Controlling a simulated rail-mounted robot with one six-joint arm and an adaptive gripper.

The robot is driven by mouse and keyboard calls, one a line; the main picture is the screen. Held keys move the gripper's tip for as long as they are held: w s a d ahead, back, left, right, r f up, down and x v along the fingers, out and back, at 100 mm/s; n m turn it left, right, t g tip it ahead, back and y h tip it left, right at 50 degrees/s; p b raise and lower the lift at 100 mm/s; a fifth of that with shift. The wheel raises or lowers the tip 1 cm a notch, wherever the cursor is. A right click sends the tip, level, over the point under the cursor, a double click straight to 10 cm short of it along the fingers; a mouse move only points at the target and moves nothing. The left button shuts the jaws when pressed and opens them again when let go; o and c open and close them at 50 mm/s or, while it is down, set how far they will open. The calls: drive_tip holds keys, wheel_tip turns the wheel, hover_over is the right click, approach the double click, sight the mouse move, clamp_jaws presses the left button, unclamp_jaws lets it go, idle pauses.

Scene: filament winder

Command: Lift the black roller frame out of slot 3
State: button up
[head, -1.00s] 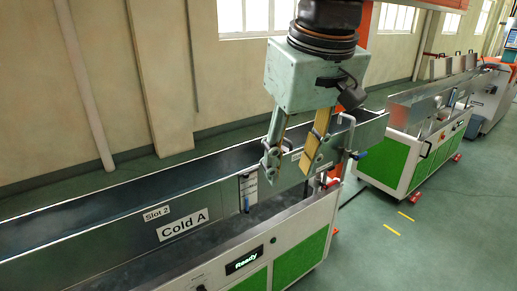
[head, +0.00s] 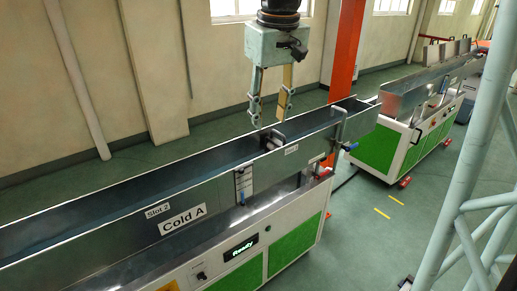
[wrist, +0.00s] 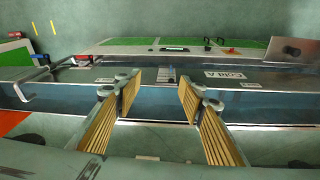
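My gripper (head: 268,113) is open and empty, pointing down above the long metal trough (head: 110,225). In the head view a small dark frame with a pale roller (head: 300,146) sits inside the trough, just below and to the right of my fingertips. It appears to be the black roller frame, and the trough wall hides its lower part. A small label (head: 291,150), too small to read, is on the wall beside it. In the wrist view my open fingers (wrist: 160,95) are over the trough, and I cannot make out the frame clearly there.
The trough wall carries the signs "Slot 2" (head: 158,211) and "Cold A" (head: 183,219). A bent pipe (head: 339,125) rises near its right end. An orange post (head: 346,55) stands behind. A second machine (head: 412,140) is at the right. The air around my gripper is clear.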

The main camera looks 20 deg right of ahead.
drive_tip(key=w+d+f+g+p, duration=0.1)
drive_tip(key=w+d+f+p, duration=0.2)
drive_tip(key=w, duration=0.5)
drive_tip(key=w+d+f+p, duration=0.1)
drive_tip(key=w+d+p, duration=0.2)
drive_tip(key=w+d, duration=0.35)
drive_tip(key=n+g+p, duration=0.1)
drive_tip(key=p, duration=0.6)
hover_over(278, 141)
drive_tip(key=f, duration=0.7)
drive_tip(key=s+f, duration=0.1)
drive_tip(key=f, duration=0.2)
drive_tip(key=shift+a+f, duration=0.4)
drive_tip(key=shift+w+d+f+n, duration=0.3)
drive_tip(key=shift+w+d+f, duration=0.1)
drive_tip(key=shift+f, duration=0.2)
drive_tip(key=shift+a, duration=0.1)
drive_tip(key=shift+f+p, duration=0.45)
drive_tip(key=shift+f, duration=3.85)
drive_tip(key=shift+a+f+p, duration=0.1)
drive_tip(key=shift+f+p, duration=0.45)
drive_tip(key=shift+f, duration=2.05)
drive_tip(key=shift+c, duration=0.5)
